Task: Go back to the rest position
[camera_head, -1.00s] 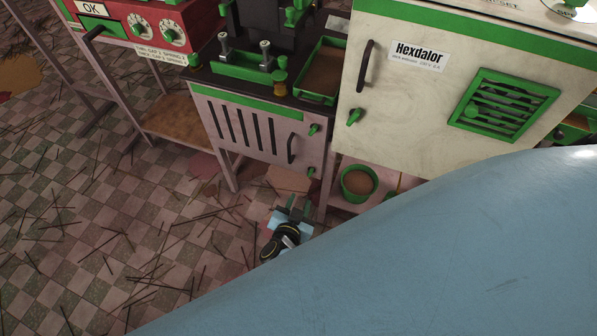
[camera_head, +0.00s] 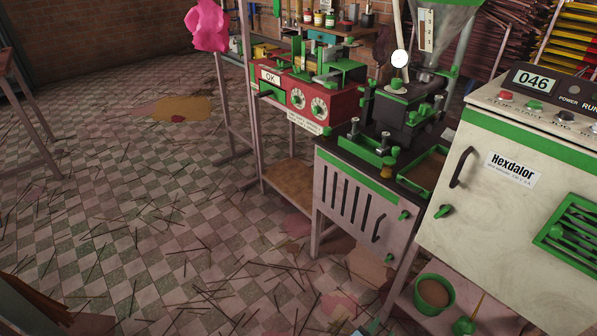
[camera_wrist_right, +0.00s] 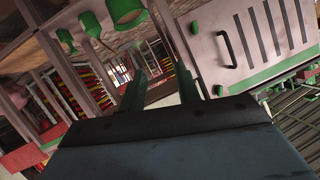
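My right gripper (camera_wrist_right: 160,82) shows in the right wrist view as two dark green fingers standing apart, with nothing held between them. In the head view only a small light-blue bit of my right arm or gripper (camera_head: 374,327) shows at the bottom edge. It is low, in front of the machines and below the slotted cabinet (camera_head: 352,208). In the right wrist view this cabinet (camera_wrist_right: 240,45) is at the upper right, tilted. My left gripper is in neither view.
The white Hexdalor machine (camera_head: 500,200) stands at the right, with a green pot (camera_head: 434,294) below it. A red machine (camera_head: 330,100) stands farther back. A pink object (camera_head: 207,26) is at the upper left. Thin sticks litter the open checkered floor (camera_head: 150,230) at left.

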